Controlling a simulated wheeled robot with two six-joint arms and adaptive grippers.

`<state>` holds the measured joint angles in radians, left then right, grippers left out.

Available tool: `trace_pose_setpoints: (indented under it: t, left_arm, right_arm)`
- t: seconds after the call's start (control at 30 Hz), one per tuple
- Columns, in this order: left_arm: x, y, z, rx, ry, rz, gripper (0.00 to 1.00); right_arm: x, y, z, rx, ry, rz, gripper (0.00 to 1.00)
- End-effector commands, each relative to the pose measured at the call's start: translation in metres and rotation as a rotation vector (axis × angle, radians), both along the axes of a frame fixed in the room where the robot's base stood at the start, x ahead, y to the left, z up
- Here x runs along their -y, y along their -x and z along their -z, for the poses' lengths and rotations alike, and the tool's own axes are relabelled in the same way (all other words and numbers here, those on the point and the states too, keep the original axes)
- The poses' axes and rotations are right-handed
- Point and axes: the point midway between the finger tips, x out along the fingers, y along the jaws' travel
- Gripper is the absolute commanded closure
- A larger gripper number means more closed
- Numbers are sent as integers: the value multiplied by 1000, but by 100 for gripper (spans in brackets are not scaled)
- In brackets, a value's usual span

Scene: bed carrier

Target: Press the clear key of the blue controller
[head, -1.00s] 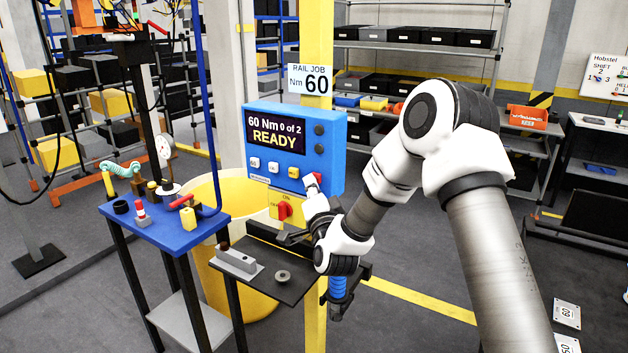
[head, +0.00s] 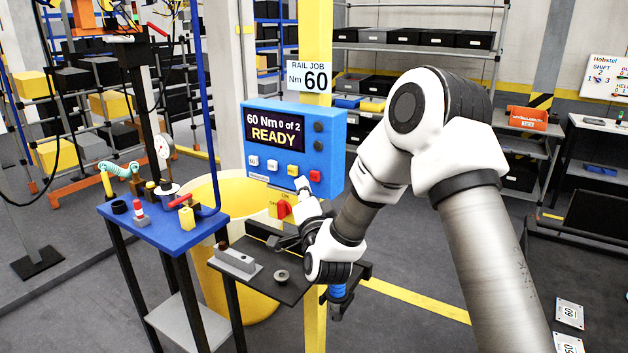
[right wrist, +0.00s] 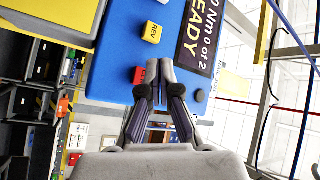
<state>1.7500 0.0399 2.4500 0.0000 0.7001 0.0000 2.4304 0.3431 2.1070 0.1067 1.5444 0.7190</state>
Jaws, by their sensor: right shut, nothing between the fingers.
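The blue controller (head: 334,165) is a box on a yellow post; its screen (head: 276,132) reads "60 Nm 0 of 2 READY". Below the screen are two pale keys (head: 263,163), a yellow key (head: 292,171) and a red key (head: 315,176). In the right wrist view the yellow key (right wrist: 151,32) reads REV; the red key (right wrist: 139,75) has no readable label. I cannot read which key is clear. My right gripper (right wrist: 160,66) is shut and empty, its tips beside the red key; contact cannot be told. In the head view it (head: 303,186) is just below the keys. My left gripper is out of view.
A red and yellow switch (head: 283,208) is below the controller. A blue bench (head: 160,235) with a gauge stands left. A dark shelf (head: 300,290) is under my wrist, with a yellow bin (head: 212,290) behind. Shelving stands at the back.

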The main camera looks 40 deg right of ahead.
Motion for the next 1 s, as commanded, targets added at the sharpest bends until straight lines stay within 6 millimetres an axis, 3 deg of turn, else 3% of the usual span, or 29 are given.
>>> trace_pose_setpoints:
  t: [0.33, 1.0]
  left_arm:
    - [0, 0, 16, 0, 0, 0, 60]
    - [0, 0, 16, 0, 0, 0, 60]
  right_arm:
    - [-31, 13, 2, -1, 2, -1, 100]
    - [-33, 14, 1, 0, 1, 0, 100]
